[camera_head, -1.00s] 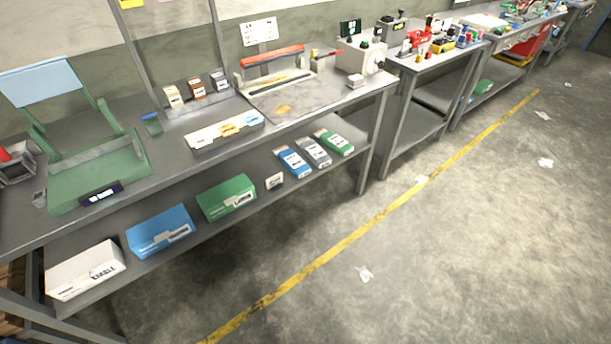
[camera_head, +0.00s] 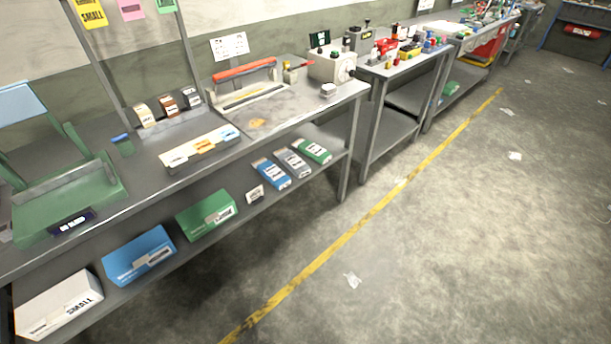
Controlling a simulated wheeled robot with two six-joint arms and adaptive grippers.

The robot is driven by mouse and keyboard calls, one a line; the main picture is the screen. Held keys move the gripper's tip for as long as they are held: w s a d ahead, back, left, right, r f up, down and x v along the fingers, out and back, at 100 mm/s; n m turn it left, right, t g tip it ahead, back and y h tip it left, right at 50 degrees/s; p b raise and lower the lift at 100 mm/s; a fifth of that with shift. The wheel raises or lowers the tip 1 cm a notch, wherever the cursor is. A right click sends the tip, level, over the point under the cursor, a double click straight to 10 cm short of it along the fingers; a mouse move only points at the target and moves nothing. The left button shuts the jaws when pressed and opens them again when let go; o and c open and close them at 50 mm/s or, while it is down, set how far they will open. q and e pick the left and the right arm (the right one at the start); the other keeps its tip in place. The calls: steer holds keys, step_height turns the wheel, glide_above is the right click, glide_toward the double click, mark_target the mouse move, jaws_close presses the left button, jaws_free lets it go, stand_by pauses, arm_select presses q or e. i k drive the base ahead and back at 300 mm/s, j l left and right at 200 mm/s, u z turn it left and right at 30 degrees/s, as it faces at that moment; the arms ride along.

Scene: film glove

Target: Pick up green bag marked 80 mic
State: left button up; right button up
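A green bag pack (camera_head: 313,151) with a white label lies on the lower shelf, at the right end of a row of three. A grey pack (camera_head: 293,162) and a blue pack (camera_head: 271,174) lie to its left. The print on their labels is too small to read, so I cannot tell which is marked 80 mic. A green box (camera_head: 207,214) with a white label also sits on that shelf, further left. Neither of my grippers is in view.
A grey workbench (camera_head: 298,120) carries a sealer with a red bar (camera_head: 245,69) and a green stand (camera_head: 70,205). A blue box (camera_head: 139,255) and a white box (camera_head: 58,304) are on the lower shelf. The floor (camera_head: 450,230) right of the yellow line is mostly clear.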

mark_target(319, 154)
steer(key=u, duration=0.2)
steer(key=i+l+u, duration=0.6)
steer(key=l+u, duration=0.2)
steer(key=l, duration=0.15)
steer(key=i+l+u, duration=0.1)
steer(key=l+u, duration=0.15)
steer(key=l, duration=0.1)
